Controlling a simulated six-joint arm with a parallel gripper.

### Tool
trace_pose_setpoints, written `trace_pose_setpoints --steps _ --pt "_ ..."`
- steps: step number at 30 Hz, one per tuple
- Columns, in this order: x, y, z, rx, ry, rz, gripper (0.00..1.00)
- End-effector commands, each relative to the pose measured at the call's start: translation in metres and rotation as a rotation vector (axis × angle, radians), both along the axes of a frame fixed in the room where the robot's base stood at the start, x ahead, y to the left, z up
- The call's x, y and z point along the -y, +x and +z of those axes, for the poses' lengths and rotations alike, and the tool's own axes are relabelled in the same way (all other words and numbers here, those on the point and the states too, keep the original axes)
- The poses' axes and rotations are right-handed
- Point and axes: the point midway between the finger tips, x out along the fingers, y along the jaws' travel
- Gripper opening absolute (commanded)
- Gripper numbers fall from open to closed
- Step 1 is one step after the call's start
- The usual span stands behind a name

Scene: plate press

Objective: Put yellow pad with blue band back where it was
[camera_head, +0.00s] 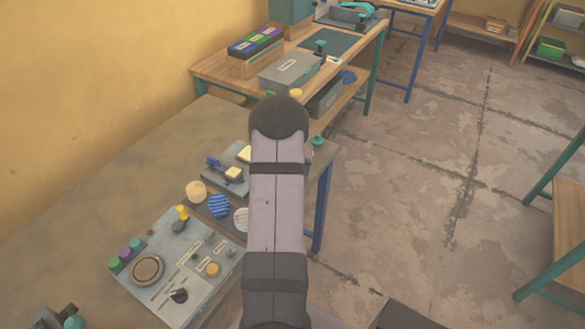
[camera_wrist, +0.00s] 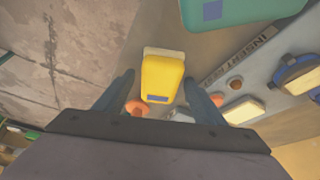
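The yellow pad with a blue band (camera_wrist: 162,75) is in the middle of the wrist view, on a pale base, with a small blue patch at its near end. My gripper (camera_wrist: 159,77) has one finger on each side of it. The left finger stands a little apart from the pad, and the right fingertip is close to its edge. I cannot tell how far below the fingertips the pad lies. In the head view my arm hides the gripper and this pad. A blue press (camera_head: 226,168) with a cream pad is left of my arm; it also shows in the wrist view (camera_wrist: 297,74).
A teal block with a blue square (camera_wrist: 235,8) is at the top of the wrist view. A grey board with an insert label (camera_wrist: 240,62) lies to the right. A control panel (camera_head: 175,270) and several round pieces (camera_head: 218,206) occupy the near bench. Open floor lies right.

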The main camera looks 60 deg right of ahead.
Motion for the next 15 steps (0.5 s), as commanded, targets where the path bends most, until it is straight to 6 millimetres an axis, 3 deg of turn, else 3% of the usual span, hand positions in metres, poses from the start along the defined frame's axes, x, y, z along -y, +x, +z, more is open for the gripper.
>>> trace_pose_setpoints --steps 8,15 --pt "0.0 0.0 0.002 0.0 0.0 0.0 0.63" --pt "-0.004 -0.001 0.016 0.001 -0.003 0.0 0.63"
